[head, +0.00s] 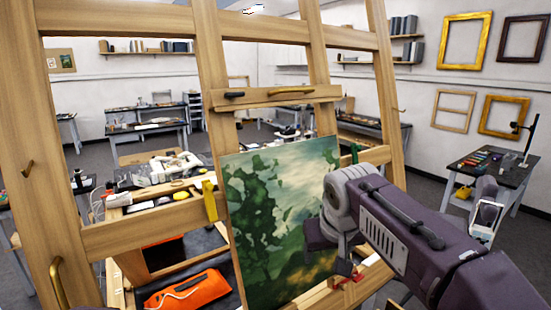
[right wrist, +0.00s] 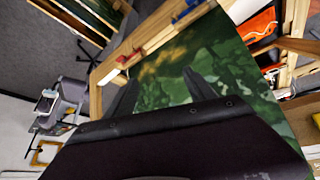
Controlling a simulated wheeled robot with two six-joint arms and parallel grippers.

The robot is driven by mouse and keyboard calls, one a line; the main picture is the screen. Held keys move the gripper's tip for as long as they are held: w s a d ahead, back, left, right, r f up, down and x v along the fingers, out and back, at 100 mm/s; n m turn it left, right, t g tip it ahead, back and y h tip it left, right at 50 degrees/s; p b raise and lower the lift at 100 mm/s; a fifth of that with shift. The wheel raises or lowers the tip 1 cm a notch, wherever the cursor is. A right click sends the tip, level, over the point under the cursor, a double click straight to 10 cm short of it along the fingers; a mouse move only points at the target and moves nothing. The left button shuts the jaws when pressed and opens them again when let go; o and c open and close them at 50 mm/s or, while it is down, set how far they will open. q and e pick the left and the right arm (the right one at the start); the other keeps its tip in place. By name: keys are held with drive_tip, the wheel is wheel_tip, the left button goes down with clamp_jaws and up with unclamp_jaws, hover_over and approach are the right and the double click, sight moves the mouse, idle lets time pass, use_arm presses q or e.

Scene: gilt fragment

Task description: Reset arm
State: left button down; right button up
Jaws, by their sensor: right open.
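My right arm comes in from the right in the head view, with its right gripper (head: 345,267) low in front of a wooden easel (head: 290,97). The gripper is open. In the right wrist view its two dark fingers (right wrist: 163,88) stand apart with nothing clearly between them, and the green painting lies beyond. The painting (head: 265,215) shows leafy green shapes and a pale sky and leans on the easel. It also shows in the right wrist view (right wrist: 225,60). I cannot tell whether the fingertips touch it. My left gripper is out of view.
A yellow clamp (head: 209,201) sits on the easel's crossbar left of the painting, and a red clip (head: 347,282) is at the lower ledge. An orange item (head: 187,291) lies low behind the easel. A dark worktable (head: 490,172) stands at right. Frames hang on the wall.

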drive_tip(key=s+d+f+m+g+b, duration=0.1)
drive_tip(key=d+f+b, duration=0.15)
drive_tip(key=f, duration=0.65)
drive_tip(key=s+d+f+g+b, duration=0.1)
drive_tip(key=d+f+g, duration=0.15)
drive_tip(key=f, duration=0.65)
use_arm(q)
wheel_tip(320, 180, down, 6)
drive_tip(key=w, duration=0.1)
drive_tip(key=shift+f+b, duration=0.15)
drive_tip(key=shift+b, duration=0.25)
use_arm(e)
drive_tip(key=s+d+f+g, duration=0.1)
drive_tip(key=s+d+f, duration=0.1)
drive_tip(key=s+f, duration=1)
wheel_tip(320, 180, down, 3)
drive_tip(key=shift+s+m, duration=0.3)
drive_tip(key=shift+s, duration=0.1)
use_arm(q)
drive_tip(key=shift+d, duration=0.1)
use_arm(e)
drive_tip(key=shift+s, duration=0.1)
